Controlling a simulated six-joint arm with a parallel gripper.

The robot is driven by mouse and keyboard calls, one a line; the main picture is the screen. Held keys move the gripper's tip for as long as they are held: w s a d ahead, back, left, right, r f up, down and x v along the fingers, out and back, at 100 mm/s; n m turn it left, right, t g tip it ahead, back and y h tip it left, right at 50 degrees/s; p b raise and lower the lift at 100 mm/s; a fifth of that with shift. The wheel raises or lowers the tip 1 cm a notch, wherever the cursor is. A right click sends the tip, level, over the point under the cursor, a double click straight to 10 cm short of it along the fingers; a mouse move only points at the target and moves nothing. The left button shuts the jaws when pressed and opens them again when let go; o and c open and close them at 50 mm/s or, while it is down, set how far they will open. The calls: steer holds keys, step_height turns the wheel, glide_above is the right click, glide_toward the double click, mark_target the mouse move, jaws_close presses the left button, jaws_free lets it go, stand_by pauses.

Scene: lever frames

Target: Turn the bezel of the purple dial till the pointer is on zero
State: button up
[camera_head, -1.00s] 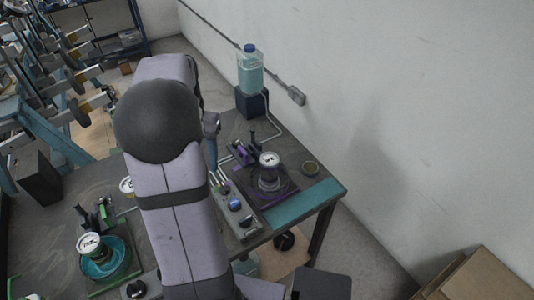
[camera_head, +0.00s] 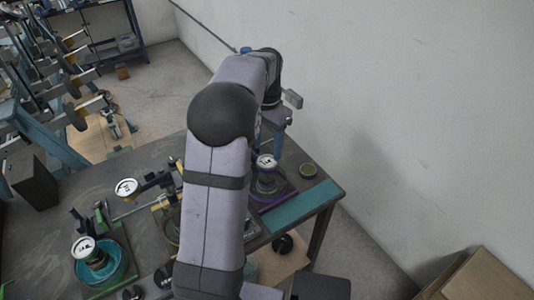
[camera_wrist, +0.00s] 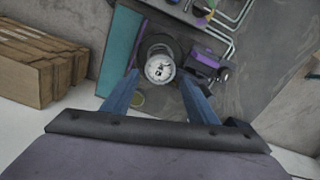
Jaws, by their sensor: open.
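The purple dial (camera_head: 266,162) has a round white face on a dark stepped body and stands on a purple base at the right of the bench. It also shows in the wrist view (camera_wrist: 160,67), its face turned toward the camera. Its pointer is too small to read. My gripper (camera_wrist: 159,77) is open, with its two blue fingers apart. In the wrist view the fingertips lie to either side of the dial face, which shows between them. In the head view my gripper (camera_head: 272,138) hangs over the dial; whether it touches the bezel I cannot tell.
A dial in a teal ring (camera_head: 84,248) and another white-faced dial (camera_head: 128,187) stand to the left on the bench. A small round pot (camera_head: 308,170) sits right of the purple dial. A teal strip (camera_head: 298,208) runs along the front edge. A wall is behind.

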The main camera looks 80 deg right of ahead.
mark_target(267, 161)
steer(key=shift+f+p, duration=0.65)
steer(key=shift+f, duration=1.65)
steer(key=shift+c, duration=0.7)
steer(key=c, duration=0.6)
steer(key=shift+c, duration=0.2)
